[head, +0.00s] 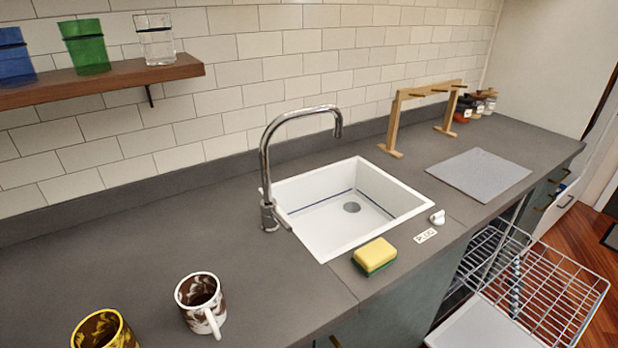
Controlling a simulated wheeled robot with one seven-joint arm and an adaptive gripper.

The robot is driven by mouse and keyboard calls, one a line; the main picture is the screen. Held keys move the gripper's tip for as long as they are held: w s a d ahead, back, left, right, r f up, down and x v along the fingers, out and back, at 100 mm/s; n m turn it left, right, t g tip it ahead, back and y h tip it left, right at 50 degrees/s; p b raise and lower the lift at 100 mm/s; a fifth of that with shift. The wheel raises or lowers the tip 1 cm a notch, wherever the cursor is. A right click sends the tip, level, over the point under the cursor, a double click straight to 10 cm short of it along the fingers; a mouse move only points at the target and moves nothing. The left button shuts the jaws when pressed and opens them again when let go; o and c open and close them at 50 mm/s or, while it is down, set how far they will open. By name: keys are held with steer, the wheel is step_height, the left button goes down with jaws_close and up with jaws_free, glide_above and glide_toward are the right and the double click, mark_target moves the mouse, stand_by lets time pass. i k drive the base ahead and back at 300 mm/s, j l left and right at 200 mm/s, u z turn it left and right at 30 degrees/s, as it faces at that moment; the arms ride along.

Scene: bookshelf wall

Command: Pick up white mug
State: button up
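A white mug (210,315) with a brown marbled pattern stands upright on the grey counter, left of the sink. Its white rim and handle show, and the handle points toward the front right. A second mug (104,331), yellow with dark brown marbling, stands to its left and is cut off by the bottom edge of the picture. My gripper is not in view.
The white sink (285,189) with a chrome tap (265,165) lies right of the mugs. A yellow and green sponge (375,256) sits at the front edge. A wooden shelf (120,81) with glasses hangs above. An open dishwasher rack (545,290) stands at right.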

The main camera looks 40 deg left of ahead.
mark_target(200, 299)
steer(key=u, duration=0.5)
steer(key=j+u, duration=0.1)
steer(key=u, duration=0.9)
steer(key=i+u, duration=0.1)
steer(key=u, duration=0.85)
